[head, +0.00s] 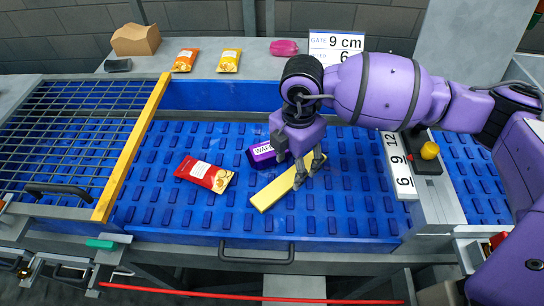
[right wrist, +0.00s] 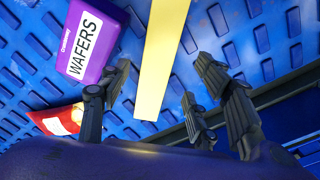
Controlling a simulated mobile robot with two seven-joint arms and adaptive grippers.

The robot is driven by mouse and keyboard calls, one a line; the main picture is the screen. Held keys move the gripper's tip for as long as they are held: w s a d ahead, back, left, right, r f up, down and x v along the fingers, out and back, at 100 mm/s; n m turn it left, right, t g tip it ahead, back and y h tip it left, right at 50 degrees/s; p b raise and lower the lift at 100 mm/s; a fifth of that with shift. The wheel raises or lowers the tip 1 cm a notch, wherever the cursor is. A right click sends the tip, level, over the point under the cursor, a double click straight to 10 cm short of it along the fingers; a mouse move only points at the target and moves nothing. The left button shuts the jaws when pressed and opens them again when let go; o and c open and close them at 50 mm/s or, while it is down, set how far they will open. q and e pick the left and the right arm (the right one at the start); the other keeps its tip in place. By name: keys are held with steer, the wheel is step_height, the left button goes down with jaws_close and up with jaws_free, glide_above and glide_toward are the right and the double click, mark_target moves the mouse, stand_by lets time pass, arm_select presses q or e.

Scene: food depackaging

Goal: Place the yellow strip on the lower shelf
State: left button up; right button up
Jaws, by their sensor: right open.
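The pale yellow strip (head: 271,192) lies slanted on the blue studded tray floor in the head view. In the right wrist view the yellow strip (right wrist: 161,55) runs between the spread fingers. My right gripper (head: 302,170) is open just above the strip's upper right end, fingers pointing down. In the right wrist view my right gripper (right wrist: 165,100) shows one finger left of the strip and two to its right, none visibly closed on it. My left gripper is not in view. I cannot tell for sure which surface is the lower shelf.
A purple wafers box (head: 262,154) sits close to the right gripper, and a red packet (head: 205,177) lies further left. A grey mesh grid with a yellow edge bar (head: 133,150) covers the left side. A black handle (head: 257,258) is at the front. More packets (head: 229,61) lie behind.

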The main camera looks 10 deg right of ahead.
mark_target(291, 177)
step_height(291, 177, down, 5)
steer(key=shift+w+r, duration=0.15)
steer(key=c, duration=1.4)
steer(key=shift+r, duration=0.1)
